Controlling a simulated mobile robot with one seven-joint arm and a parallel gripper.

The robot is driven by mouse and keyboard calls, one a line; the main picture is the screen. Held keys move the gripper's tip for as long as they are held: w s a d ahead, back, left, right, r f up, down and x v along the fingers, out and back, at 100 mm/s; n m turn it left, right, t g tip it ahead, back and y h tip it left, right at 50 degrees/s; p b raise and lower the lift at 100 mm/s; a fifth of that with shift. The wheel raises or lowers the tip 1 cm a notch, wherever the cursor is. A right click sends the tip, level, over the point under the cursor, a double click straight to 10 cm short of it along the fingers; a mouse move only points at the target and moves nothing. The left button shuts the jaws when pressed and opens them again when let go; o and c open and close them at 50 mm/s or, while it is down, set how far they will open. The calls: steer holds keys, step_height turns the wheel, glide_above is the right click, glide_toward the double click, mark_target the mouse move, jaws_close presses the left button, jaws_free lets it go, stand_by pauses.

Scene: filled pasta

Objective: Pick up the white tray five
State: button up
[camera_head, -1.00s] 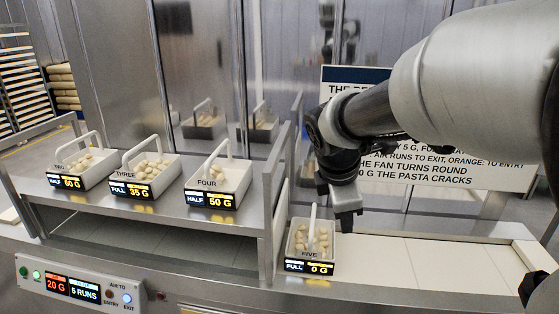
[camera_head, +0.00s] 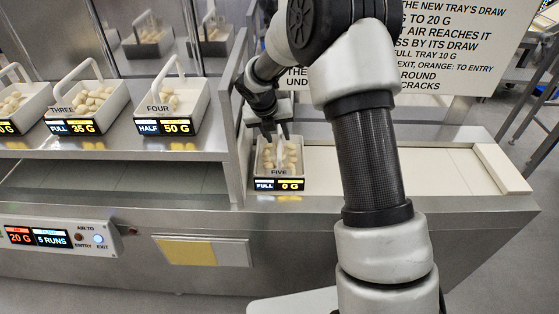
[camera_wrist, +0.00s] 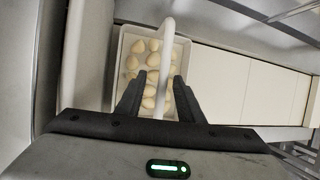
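The white tray five (camera_head: 280,170) stands on the lower shelf at the right end of the raised shelf, with pale filled pasta in it. Its front label reads FIVE, FULL, 0 G. In the wrist view the tray (camera_wrist: 119,60) shows from above, its white arched handle (camera_wrist: 168,40) running lengthwise over the pasta. My gripper (camera_head: 277,138) is over the tray, pointing down. In the wrist view my gripper (camera_wrist: 158,85) is open, its two dark fingers on either side of the handle with gaps. Whether the fingertips reach handle height is hard to tell.
Bare pale belt (camera_head: 400,172) lies right of tray five. A sign (camera_head: 460,45) stands behind.

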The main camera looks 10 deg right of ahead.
steer(key=x, duration=0.5)
steer(key=shift+s+d+f, duration=0.15)
steer(key=shift+d+f, duration=0.05)
steer(key=shift+f, duration=0.1)
steer(key=shift+f, duration=0.25)
stand_by(0.4)
jaws_close()
stand_by(1.3)
